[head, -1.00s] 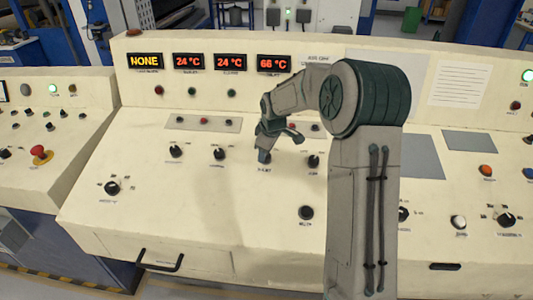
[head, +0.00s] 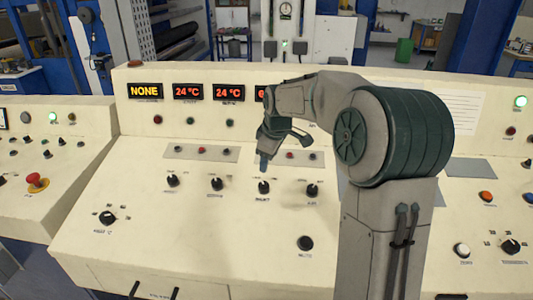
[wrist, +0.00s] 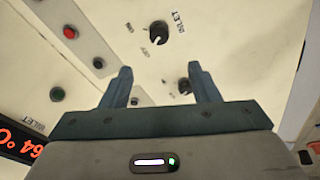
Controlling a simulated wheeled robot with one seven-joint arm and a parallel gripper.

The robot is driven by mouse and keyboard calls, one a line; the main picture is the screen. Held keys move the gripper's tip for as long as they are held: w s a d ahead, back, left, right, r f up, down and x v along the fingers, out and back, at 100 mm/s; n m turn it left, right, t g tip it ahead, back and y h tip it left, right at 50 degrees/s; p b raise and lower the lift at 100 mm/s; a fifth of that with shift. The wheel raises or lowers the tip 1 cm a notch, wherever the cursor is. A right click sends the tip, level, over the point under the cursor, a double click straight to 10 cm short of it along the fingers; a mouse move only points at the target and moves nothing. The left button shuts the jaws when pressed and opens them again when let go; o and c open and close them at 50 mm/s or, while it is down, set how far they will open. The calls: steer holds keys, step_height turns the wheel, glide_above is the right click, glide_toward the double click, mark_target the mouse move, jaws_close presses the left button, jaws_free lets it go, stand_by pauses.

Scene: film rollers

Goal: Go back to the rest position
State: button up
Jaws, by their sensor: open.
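My gripper (head: 270,160) is in front of the sloped cream control panel (head: 150,235), above a black rotary knob (head: 264,187) in the middle of a row. It is open and nothing is between its fingers. In the wrist view my gripper (wrist: 160,88) shows two separate fingers, with one black knob (wrist: 158,33) beyond the fingertips. Another dark knob (wrist: 184,86) is partly hidden near the right finger. My arm hides part of the panel's right side and most of the fourth display.
Displays on the panel's upright back read NONE (head: 145,91) and 24 °C (head: 188,92). A red mushroom button (head: 37,181) is on the left console. Black knobs (head: 216,184) line the slope. A handle (head: 155,292) is on the front. The lower slope is largely clear.

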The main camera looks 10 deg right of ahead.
steer(key=s+f+m, duration=0.1)
steer(key=s+m, duration=0.9)
steer(key=s, duration=2.2)
steer(key=shift+a+f+m+g+h, duration=0.3)
steer(key=shift+a+f+g+h, duration=0.05)
steer(key=shift+g+h, duration=0.05)
